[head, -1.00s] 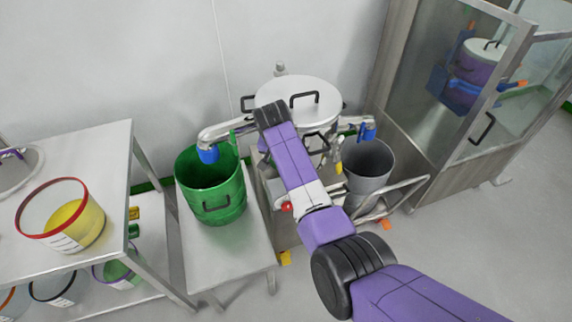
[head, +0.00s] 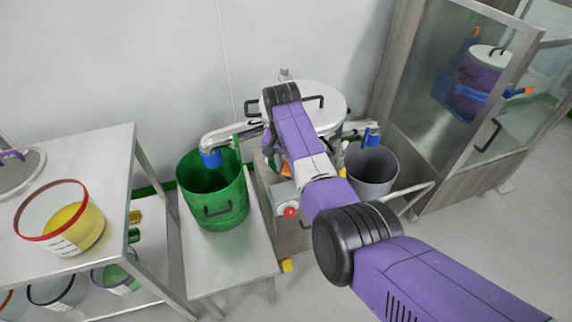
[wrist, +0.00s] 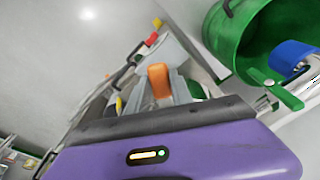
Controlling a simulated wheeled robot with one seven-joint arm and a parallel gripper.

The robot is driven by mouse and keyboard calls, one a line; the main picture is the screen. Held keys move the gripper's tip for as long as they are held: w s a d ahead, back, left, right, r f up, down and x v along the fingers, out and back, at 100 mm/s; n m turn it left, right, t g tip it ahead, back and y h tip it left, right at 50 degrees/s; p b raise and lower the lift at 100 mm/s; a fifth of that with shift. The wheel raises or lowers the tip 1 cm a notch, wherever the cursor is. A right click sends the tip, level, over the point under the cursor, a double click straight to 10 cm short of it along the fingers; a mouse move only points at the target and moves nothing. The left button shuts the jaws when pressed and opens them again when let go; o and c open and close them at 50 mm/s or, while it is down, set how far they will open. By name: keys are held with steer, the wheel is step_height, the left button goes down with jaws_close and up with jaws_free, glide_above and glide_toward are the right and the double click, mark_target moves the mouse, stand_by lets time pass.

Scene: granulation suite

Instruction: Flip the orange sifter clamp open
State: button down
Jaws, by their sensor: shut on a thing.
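The orange sifter clamp (wrist: 159,80) shows in the middle of the wrist view, between the grey fingers of my gripper (wrist: 162,88). My gripper is shut on it. In the head view my purple arm reaches over the sifter and hides my gripper. A small orange patch (head: 285,168) shows just left of my arm there and looks like the clamp. The sifter's round steel lid (head: 330,103) with its black handle is partly behind my arm.
A green drum (head: 213,195) stands left of the sifter under a blue-tipped spout (head: 210,158). A grey bin (head: 373,170) stands on the right. A red button (head: 290,212) is on the machine's front. A glass-fronted cabinet (head: 460,110) stands at right and a steel table (head: 105,160) at left.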

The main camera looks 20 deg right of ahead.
steer(key=shift+w+d+r+t, duration=0.3)
steer(key=shift+w+d+r, duration=0.15)
steer(key=shift+w+r, duration=0.25)
steer(key=c, duration=1.4)
jaws_free()
steer(key=shift+c, duration=0.2)
steer(key=o, duration=0.3)
steer(key=shift+d+f, duration=0.1)
steer(key=shift+f, duration=0.05)
steer(key=shift+s+f, duration=0.1)
steer(key=shift+a, duration=0.2)
steer(key=shift+s+a+r+b, duration=0.1)
steer(key=shift+s+r, duration=0.1)
steer(key=shift+r, duration=1.1)
steer(key=shift+s+a+r+b, duration=0.1)
steer(key=shift+s+r, duration=0.05)
steer(key=shift+r, duration=1.1)
steer(key=shift+s+a+r+b, duration=0.1)
steer(key=shift+s+r, duration=0.1)
steer(key=shift+r, duration=1.1)
